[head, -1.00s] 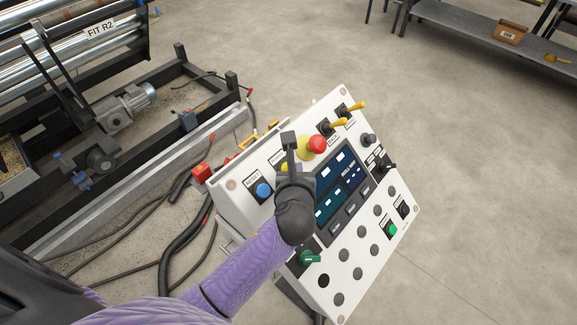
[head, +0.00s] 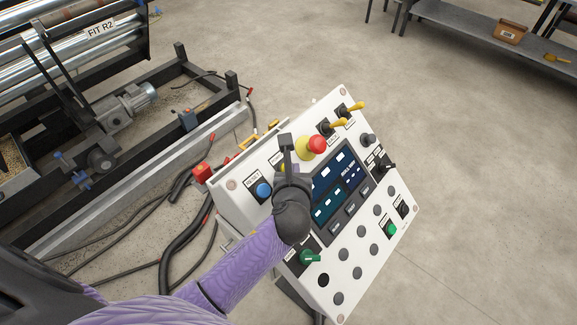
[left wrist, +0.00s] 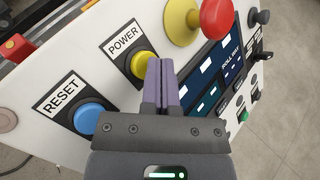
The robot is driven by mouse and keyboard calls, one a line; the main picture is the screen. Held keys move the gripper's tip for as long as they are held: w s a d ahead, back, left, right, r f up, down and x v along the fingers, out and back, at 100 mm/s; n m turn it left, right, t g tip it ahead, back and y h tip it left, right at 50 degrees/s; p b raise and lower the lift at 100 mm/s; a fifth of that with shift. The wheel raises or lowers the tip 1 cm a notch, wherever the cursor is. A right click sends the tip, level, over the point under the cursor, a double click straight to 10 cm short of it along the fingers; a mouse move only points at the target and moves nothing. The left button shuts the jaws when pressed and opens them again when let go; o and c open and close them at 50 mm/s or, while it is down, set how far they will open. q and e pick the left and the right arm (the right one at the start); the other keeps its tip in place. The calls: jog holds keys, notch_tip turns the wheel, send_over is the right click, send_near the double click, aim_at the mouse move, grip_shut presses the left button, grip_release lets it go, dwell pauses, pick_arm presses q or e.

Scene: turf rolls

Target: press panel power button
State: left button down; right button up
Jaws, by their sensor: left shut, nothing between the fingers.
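The white control panel (head: 232,198) stands tilted in front of me. Its yellow power button (left wrist: 144,64), under a POWER label (left wrist: 124,38), shows in the left wrist view. In the head view my left gripper mostly hides that button. My left gripper (left wrist: 160,62) is shut and empty, its purple fingertips just to the right of the power button in the picture. I cannot tell whether they touch it. In the head view the left gripper (head: 286,140) is over the panel's upper left part. My right gripper is not in view.
Beside the power button are a blue reset button (left wrist: 88,117) and a red emergency-stop knob (left wrist: 216,18) on a yellow base. A screen (head: 338,180), a green knob (head: 309,257) and yellow-handled switches (head: 355,107) are also on the panel. Cables (head: 180,225) lie on the floor left.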

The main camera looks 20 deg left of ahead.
pick_arm(q)
jog(key=shift+w+a+f, duration=0.1)
jog(key=shift+a+f, duration=0.1)
jog(key=shift+f, duration=0.05)
dwell(0.3)
jog(key=shift+r, duration=0.1)
jog(key=shift+s+d+r+p, duration=0.2)
jog(key=shift+d+r+p, duration=0.35)
jog(key=shift+p, duration=0.35)
jog(key=shift+d+r+p, duration=0.1)
jog(key=shift+r+p, duration=0.25)
jog(key=shift+p, duration=0.05)
jog(key=d+r+p, duration=0.1)
jog(key=p, duration=0.1)
jog(key=s+d+r+p, duration=0.1)
jog(key=r, duration=0.1)
jog(key=shift+d+r+p, duration=0.1)
jog(key=shift+d+p, duration=0.25)
